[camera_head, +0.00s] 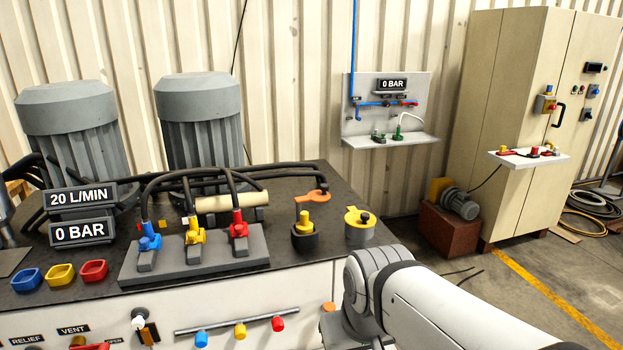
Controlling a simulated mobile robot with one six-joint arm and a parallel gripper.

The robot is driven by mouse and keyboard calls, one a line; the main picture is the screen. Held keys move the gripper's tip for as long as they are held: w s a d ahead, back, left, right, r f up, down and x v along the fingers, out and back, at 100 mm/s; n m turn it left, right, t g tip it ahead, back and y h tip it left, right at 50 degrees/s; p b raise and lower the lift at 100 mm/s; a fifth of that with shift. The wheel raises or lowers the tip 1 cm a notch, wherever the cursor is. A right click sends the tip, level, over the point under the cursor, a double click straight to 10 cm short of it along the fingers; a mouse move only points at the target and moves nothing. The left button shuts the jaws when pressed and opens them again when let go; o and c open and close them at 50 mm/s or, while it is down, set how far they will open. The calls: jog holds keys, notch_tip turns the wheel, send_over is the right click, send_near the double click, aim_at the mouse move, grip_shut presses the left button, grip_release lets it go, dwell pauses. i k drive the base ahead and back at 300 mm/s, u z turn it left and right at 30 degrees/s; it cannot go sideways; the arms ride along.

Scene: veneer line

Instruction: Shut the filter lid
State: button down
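On the dark bench top stands a black cup-shaped housing (304,241) with a yellow piece (304,221) standing up in its middle. An orange ring-ended part (317,196) shows just behind and above it; I cannot tell whether it is a raised lid or a separate tool. I cannot tell for certain which of these is the filter. My white arm reaches in from the lower right, in front of the bench corner. My gripper is not visible.
Left of the housing, a grey block (195,259) carries blue, yellow and red levers with black hoses arching behind. Two grey motors (200,115) stand at the back. Several coloured knobs line the bench front. Open floor (560,290) lies to the right, before the cabinet (520,120).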

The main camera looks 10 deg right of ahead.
aim_at(322, 196)
jog(key=z, duration=0.2)
jog(key=i, duration=1)
jog(key=z, duration=0.05)
